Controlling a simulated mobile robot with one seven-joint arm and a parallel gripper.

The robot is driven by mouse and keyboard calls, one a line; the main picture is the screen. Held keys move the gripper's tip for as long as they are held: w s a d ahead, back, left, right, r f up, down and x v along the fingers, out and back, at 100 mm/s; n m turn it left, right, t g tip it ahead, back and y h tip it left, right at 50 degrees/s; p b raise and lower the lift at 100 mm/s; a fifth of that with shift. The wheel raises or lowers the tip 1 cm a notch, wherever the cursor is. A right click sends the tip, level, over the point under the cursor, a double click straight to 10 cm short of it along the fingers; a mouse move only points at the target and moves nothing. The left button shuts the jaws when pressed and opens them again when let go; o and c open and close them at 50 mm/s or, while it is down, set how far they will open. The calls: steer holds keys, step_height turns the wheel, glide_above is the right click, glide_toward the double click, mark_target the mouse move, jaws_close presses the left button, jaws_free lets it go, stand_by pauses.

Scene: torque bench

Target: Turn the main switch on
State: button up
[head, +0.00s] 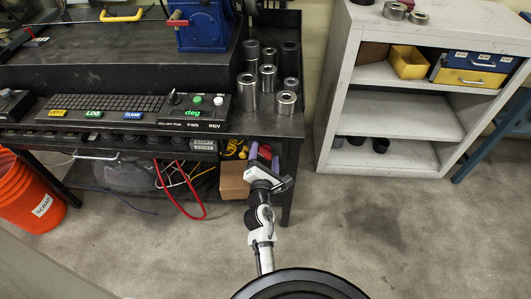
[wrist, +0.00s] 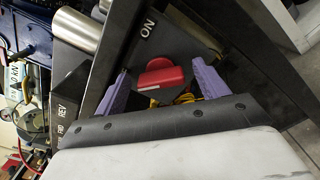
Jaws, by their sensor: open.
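The main switch is a red handle (wrist: 160,76) on a dark panel, seen in the wrist view. A white ON label (wrist: 148,29) is above it and slightly to its left. My gripper (wrist: 160,69) is open, with one purple finger on each side of the red handle. I cannot tell whether either finger touches it. In the head view my gripper (head: 264,154) is at the right front corner of the bench, just below its top edge.
The bench (head: 210,128) holds several metal cylinders (head: 286,103) and a control panel (head: 130,110). A cardboard box (head: 235,180) is below. A grey shelf (head: 336,95) stands to the right, an orange bucket (head: 28,195) to the left. The floor (head: 370,225) between bench and shelf is clear.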

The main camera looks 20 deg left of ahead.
steer(key=shift+c, duration=0.3)
steer(key=c, duration=0.9)
steer(key=shift+m, duration=0.3)
steer(key=m+b, duration=0.1)
steer(key=m, duration=0.1)
steer(key=shift+d+m, duration=0.1)
steer(key=shift+m, duration=0.3)
steer(key=m+b, duration=0.1)
steer(key=m, duration=0.4)
steer(key=shift+f+b, duration=0.2)
steer(key=shift+b, duration=0.2)
steer(key=m+b, duration=0.2)
steer(key=m, duration=0.3)
steer(key=shift+f+m+b, duration=0.1)
steer(key=shift+m+b, duration=0.2)
steer(key=shift+m, duration=0.1)
steer(key=shift+m+b, duration=1)
steer(key=shift+m, duration=0.8)
